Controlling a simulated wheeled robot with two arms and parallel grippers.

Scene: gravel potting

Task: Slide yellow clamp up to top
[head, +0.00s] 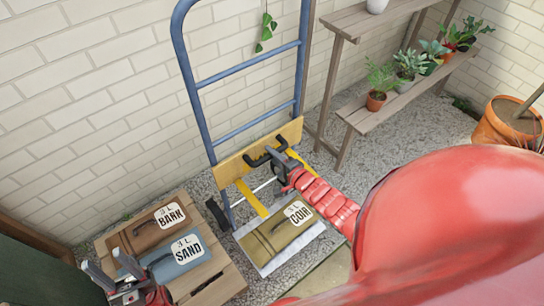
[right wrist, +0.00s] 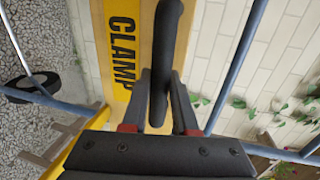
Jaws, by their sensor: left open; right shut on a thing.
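The clamp (head: 235,166) is a wood-coloured bar across the lower part of the blue hand truck (head: 187,70), with yellow straps below it. In the right wrist view the bar has a yellow strip marked CLAMP (right wrist: 122,45) and a black handle (right wrist: 168,40). My right gripper (head: 284,168) is shut on that handle; its fingers (right wrist: 160,105) sit on either side of it. My left gripper (head: 112,268) is open and empty at the lower left, near the sand bag.
A coir bag (head: 272,243) lies at the hand truck's foot. Bark (head: 140,238) and sand (head: 170,268) bags lie on a wooden table at lower left. A plant shelf (head: 352,118) stands right of the truck. The rails above the clamp look clear; a leafy sprig (head: 266,30) hangs near the top.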

